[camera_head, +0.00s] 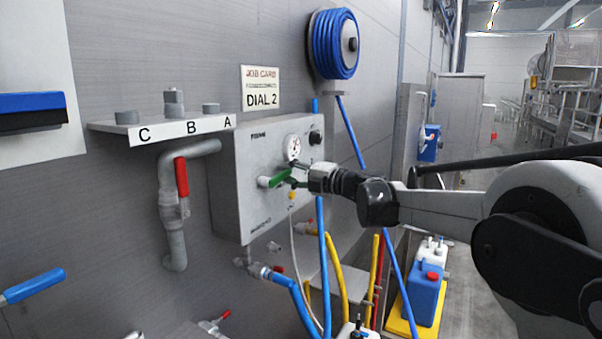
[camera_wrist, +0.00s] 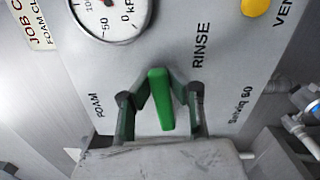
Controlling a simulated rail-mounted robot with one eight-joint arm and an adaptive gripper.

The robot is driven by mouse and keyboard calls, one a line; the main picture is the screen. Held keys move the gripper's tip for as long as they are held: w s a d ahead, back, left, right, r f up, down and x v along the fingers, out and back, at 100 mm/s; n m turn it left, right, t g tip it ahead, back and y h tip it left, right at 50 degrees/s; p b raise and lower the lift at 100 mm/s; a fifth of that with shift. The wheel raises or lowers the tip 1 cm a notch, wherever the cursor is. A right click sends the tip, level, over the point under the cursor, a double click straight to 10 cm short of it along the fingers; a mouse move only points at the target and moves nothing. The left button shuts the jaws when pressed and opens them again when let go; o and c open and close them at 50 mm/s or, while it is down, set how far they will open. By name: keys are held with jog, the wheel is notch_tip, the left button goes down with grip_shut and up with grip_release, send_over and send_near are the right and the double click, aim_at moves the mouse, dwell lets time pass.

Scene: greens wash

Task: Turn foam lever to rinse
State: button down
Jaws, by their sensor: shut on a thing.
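The green foam lever (camera_head: 273,181) sticks out from the front of the grey control box (camera_head: 240,205). My gripper (camera_head: 297,181) reaches it from the right. In the wrist view, the two dark fingers of my gripper (camera_wrist: 163,92) stand on either side of the lever (camera_wrist: 160,100) and are shut on it. The lever lies between the FOAM label (camera_wrist: 92,106) on the left and the RINSE label (camera_wrist: 201,45) on the right. The lever's pivot is hidden.
A pressure gauge (camera_head: 293,147) sits just above the lever. A shelf (camera_head: 150,125) lettered C, B, A and a red-handled pipe valve (camera_head: 181,177) are on the left. Blue hoses (camera_head: 324,250) hang below the box. A blue can (camera_head: 425,298) stands lower right.

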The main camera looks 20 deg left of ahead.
jog(key=shift+f, duration=0.2)
dwell(0.3)
jog(key=c, duration=1.6)
grip_release()
jog(key=d, duration=0.4)
jog(key=s+d, duration=0.1)
jog(key=d, duration=0.7)
jog(key=shift+s, duration=0.3)
